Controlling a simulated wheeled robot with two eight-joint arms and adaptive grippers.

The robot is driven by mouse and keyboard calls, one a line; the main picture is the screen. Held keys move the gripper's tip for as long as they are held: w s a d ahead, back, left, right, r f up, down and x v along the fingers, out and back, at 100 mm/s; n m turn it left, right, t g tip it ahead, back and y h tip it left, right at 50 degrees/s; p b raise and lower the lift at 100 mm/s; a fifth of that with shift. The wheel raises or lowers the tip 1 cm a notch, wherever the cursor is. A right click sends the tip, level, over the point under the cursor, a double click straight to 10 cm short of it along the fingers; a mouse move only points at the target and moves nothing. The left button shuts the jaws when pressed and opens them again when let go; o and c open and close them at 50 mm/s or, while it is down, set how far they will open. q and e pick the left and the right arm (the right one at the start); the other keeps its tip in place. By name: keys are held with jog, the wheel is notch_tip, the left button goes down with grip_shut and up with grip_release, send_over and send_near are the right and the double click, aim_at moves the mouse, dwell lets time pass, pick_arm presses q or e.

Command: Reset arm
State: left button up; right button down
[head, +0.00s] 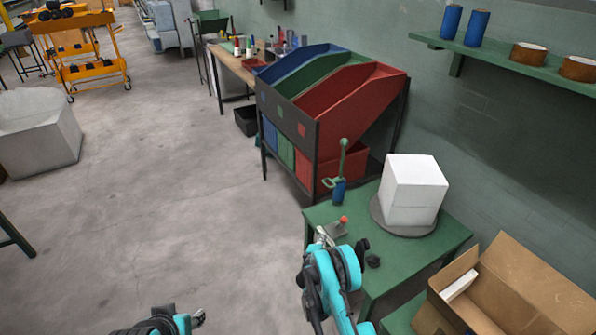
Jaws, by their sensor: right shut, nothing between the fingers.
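My right arm reaches up from the bottom centre in teal and black. Its gripper (322,238) is small in the picture, at the front left edge of the green table (394,262), and is shut with nothing in it. My left arm shows only at the bottom edge, low and left of the right arm. Its gripper (198,318) is partly visible, too small to tell whether it is open or shut.
On the green table, a white block (413,187) stands on a round grey plate (385,222). A green hand tool with a blue base (339,190) and a red-knobbed device (338,226) are near my right gripper. An open cardboard box (525,280) is at right.

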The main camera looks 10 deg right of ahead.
jog(key=s+r+m+g+y, duration=0.1)
jog(key=s+r+m, duration=0.15)
jog(key=r, duration=0.85)
jog(key=s+r+m+g, duration=0.1)
jog(key=r+m, duration=0.3)
jog(key=r, duration=0.6)
jog(key=s+r+m+g+y, duration=0.1)
jog(key=s+r+m, duration=0.1)
jog(key=s+r, duration=0.55)
jog(key=s+a+r+m+g+y, duration=0.2)
jog(key=s+r+m, duration=0.3)
jog(key=s, duration=0.8)
jog(key=s+a+f+m+g+y, duration=0.1)
jog(key=s+a, duration=0.3)
jog(key=s, duration=1.3)
jog(key=shift+s+m+y, duration=0.4)
jog(key=shift+m+y, duration=0.4)
jog(key=shift+m, duration=0.05)
